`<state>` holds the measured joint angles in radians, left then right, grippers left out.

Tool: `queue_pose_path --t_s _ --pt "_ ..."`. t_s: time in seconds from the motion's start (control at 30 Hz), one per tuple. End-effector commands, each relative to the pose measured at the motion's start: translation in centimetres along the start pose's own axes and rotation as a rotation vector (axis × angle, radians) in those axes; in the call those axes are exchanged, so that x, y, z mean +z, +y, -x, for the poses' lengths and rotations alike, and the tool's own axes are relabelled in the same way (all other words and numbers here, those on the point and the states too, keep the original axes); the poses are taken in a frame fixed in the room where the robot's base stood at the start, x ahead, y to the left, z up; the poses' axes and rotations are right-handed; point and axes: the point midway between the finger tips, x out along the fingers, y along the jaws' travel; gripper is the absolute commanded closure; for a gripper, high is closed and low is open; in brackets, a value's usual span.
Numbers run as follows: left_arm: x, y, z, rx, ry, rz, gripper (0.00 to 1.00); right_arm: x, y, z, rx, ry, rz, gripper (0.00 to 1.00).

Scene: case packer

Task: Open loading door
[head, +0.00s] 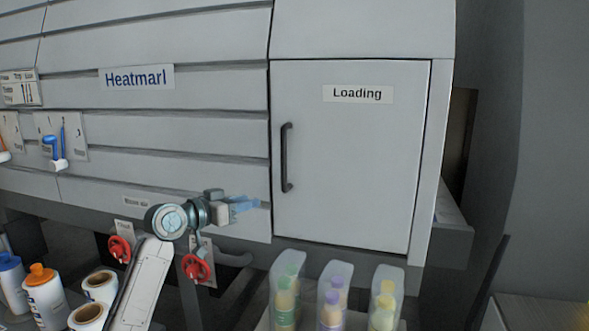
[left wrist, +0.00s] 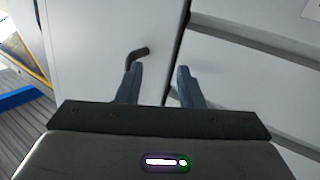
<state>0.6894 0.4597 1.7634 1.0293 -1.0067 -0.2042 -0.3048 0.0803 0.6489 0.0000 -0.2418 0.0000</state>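The loading door (head: 365,200) is a grey panel marked "Loading" and looks shut in its frame. Its dark vertical bar handle (head: 286,157) is near the door's left edge. My left gripper (head: 246,204) is left of the handle and lower than its bottom end in the head view. In the left wrist view the gripper (left wrist: 159,84) is open, with nothing between its two fingers. One end of the handle (left wrist: 138,55) shows just beyond one fingertip; the rest is hidden. My right gripper is in neither view.
Grey slatted panels with a "Heatmarl" sign (head: 137,77) lie left of the door. Red valve wheels (head: 196,268) are below my left gripper. Clear containers of coloured bottles (head: 334,297) stand below the door. White bottles and rolls (head: 100,285) stand at lower left.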

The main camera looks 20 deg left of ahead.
Motion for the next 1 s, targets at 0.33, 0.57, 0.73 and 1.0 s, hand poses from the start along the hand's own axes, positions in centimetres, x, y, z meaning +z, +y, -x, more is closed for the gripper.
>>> queue_pose_path --t_s 0.33,0.57,0.73,1.0 --pt "-9.1 4.3 2.4 0.1 0.083 -0.102 0.66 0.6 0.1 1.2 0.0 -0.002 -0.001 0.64" --pt "-9.5 4.7 -1.1 0.101 0.083 -0.096 0.66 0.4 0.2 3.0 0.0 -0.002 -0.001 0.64" --pt "-9.7 5.0 -4.3 0.1 0.082 -0.096 0.66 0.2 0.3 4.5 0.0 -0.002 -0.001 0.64" --pt "-9.6 5.2 -7.4 0.098 0.081 -0.1 0.66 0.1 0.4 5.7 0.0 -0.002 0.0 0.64"
